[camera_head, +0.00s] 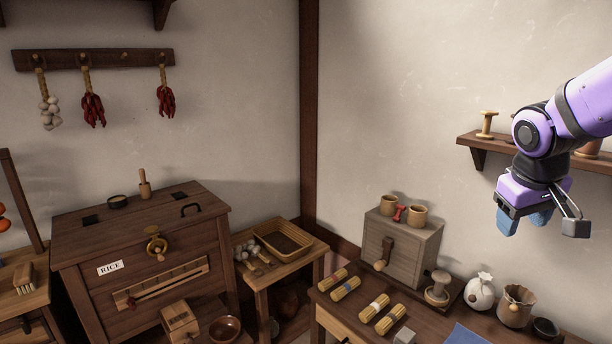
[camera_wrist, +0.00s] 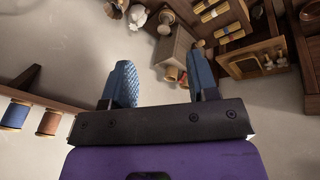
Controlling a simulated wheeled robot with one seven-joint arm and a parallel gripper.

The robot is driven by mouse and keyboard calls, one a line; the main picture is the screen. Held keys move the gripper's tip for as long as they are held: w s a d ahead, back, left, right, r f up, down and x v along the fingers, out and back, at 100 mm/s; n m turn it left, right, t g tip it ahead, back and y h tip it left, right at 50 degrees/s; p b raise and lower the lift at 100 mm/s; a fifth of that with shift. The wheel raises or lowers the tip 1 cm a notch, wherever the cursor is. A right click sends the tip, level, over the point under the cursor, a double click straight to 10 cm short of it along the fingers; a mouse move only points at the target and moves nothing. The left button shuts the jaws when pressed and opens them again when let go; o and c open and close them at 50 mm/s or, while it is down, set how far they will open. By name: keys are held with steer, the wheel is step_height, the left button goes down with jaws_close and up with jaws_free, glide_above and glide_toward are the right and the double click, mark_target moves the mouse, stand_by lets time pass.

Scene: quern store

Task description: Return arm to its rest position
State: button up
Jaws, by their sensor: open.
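My arm reaches in from the right in the head view, with its purple wrist bent downward. My gripper (camera_head: 541,222) hangs in the air in front of the pale wall, above the right end of the low table and just below the wall shelf. Its blue-padded fingers are apart with nothing between them. In the wrist view my gripper (camera_wrist: 160,88) also shows two spread blue fingers and an empty gap. The two fingers touch nothing that I can see.
A wall shelf (camera_head: 467,142) with spools is close to my wrist. A rice chest (camera_head: 140,235) stands left.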

steer(key=s+a+r+y, duration=0.1)
steer(key=s+a, duration=0.1)
steer(key=s, duration=0.3)
steer(key=s+a+r+t, duration=0.1)
steer(key=s+a+r, duration=0.1)
steer(key=s, duration=0.4)
steer(key=s+a+r+m+t+y, duration=0.1)
steer(key=s+a+r, duration=0.1)
steer(key=s, duration=0.3)
steer(key=shift+s+a+r+y, duration=0.15)
steer(key=shift+a+r+y, duration=0.15)
steer(key=shift+a, duration=0.3)
